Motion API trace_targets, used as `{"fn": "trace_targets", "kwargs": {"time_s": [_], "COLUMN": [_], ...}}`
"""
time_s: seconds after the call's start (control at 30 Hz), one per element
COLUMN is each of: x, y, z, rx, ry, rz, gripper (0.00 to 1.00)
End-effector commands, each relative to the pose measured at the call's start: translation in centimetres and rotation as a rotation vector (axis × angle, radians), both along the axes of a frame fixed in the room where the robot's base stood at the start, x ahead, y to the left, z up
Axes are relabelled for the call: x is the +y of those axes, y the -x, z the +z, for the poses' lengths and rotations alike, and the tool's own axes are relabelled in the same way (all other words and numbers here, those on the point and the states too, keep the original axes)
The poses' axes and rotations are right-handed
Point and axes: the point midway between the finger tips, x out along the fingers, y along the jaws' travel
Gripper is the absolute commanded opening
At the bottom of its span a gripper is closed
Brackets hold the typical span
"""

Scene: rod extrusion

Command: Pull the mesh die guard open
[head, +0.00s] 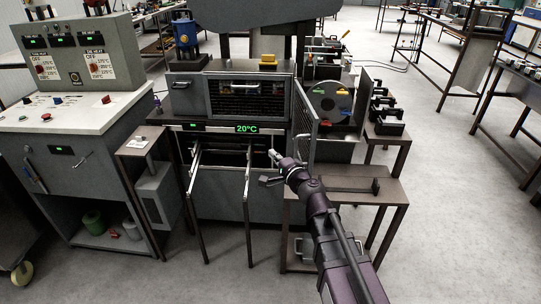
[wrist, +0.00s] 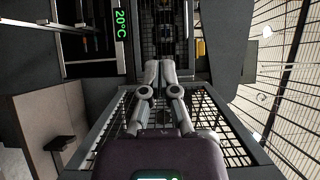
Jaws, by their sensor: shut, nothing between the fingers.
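The mesh die guard (head: 305,122) is a framed wire panel at the right side of the machine front. It stands swung out from the machine, seen nearly edge-on. In the wrist view its mesh (wrist: 228,130) spreads behind my gripper on both sides. My gripper (head: 273,154) is in front of the machine, low and just left of the guard. In the wrist view its two fingers (wrist: 160,68) are together with nothing between them. I cannot tell whether they touch the guard.
A mesh-fronted window (head: 248,98) with a bar handle is on the machine above the 20°C display (head: 247,128). A small table (head: 350,180) stands under my arm. A control cabinet (head: 70,115) is at left. Open floor lies at right.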

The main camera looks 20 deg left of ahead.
Motion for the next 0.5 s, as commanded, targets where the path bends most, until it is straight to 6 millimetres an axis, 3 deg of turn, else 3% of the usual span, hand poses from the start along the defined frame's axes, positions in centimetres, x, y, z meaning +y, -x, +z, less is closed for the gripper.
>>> {"fn": "trace_targets", "kwargs": {"time_s": [0.5], "x": [-0.48], "y": [0.38], "z": [0.00], "rx": [0.000], "ry": [0.000], "rz": [-0.001], "gripper": [0.00]}}
